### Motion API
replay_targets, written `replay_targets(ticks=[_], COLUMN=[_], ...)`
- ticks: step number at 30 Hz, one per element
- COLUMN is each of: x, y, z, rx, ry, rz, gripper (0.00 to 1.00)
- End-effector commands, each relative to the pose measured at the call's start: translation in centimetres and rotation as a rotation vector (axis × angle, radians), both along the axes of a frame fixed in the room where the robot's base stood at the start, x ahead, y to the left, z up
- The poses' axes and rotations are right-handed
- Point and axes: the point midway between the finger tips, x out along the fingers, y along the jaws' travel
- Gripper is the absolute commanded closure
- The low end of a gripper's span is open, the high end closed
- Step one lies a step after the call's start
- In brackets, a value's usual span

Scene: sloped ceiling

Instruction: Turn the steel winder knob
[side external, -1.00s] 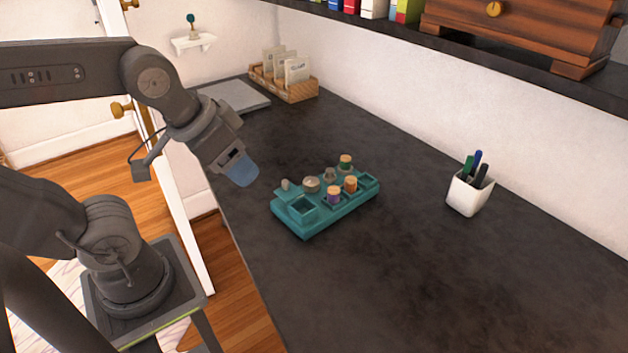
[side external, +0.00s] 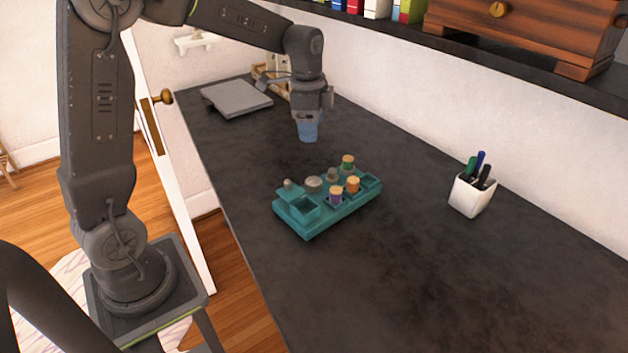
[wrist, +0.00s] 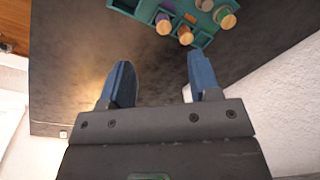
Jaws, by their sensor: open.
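A teal tray (side external: 318,226) on the dark counter carries several small round pieces. Grey, metal-looking ones are a wide round knob (side external: 313,184), a small knob (side external: 288,184) at its left end and another (side external: 332,174); I cannot tell which is the winder knob. Wooden-topped spools stand beside them: purple (side external: 335,196), orange (side external: 353,185) and green (side external: 347,162). My gripper (side external: 308,136) points down above the counter behind the tray, open and empty, touching nothing. In the wrist view, its blue fingers (wrist: 160,62) are apart, with the tray (wrist: 146,10) partly cut off at the top.
A white cup (side external: 470,196) of pens stands to the right. A grey flat slab (side external: 236,98) and a wooden card holder (side external: 262,72) are at the back left. A dark shelf (side external: 480,55) with a wooden box (side external: 525,32) overhangs the wall side. The front counter is clear.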

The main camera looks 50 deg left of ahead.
Motion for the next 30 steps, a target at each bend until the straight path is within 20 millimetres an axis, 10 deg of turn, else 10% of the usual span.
replay_targets(ticks=[9,30], x=[3.8,3.7], y=[4.1,4.1], z=[-5.8,-16.9], rx=[-0.022,-0.025], ry=[0.101,0.108], rz=[-0.206,-0.219], gripper=[0.43,0.43])
